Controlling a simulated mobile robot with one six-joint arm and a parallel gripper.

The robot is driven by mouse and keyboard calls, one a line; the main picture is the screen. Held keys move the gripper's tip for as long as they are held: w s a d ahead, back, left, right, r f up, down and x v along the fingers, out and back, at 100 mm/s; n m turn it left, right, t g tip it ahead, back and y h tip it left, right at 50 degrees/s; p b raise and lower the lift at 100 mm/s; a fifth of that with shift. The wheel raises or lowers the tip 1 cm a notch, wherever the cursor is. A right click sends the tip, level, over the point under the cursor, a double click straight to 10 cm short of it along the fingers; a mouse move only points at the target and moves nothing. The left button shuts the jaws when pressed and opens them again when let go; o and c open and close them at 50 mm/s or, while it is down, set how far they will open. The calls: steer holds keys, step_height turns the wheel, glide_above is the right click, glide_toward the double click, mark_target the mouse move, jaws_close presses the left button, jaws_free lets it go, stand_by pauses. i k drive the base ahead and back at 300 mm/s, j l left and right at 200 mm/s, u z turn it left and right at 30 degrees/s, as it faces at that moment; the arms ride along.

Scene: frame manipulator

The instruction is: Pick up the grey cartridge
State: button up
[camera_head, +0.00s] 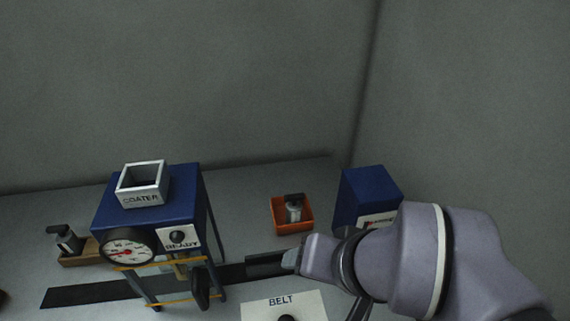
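A grey cartridge-like piece with a dark top (67,239) stands tilted in a wooden holder (82,259) at the far left. A paler grey piece with a dark top (293,209) sits in an orange bin (278,226) right of centre. I cannot tell for certain which one is the grey cartridge. My gripper (290,260) is low over the black belt, in front of the orange bin and apart from it.
A blue coater machine (150,210) with a white hopper (142,184), gauge (129,247) and READY plate (179,239) straddles the black belt (95,295). A BELT panel with a black knob (285,303) is at the front. A blue box (368,196) stands behind my arm.

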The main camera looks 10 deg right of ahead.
mark_target(66, 240)
steer(key=u, duration=1.65)
steer(key=i+j, duration=0.2)
steer(key=i+j+z, duration=0.15)
steer(key=j, duration=0.25)
steer(key=i+j, duration=0.3)
steer(key=i+j+z, duration=0.15)
steer(key=j, duration=0.25)
steer(key=i+j, duration=0.25)
steer(key=i+j+z, duration=0.1)
steer(key=j, duration=0.35)
steer(key=i, duration=0.1)
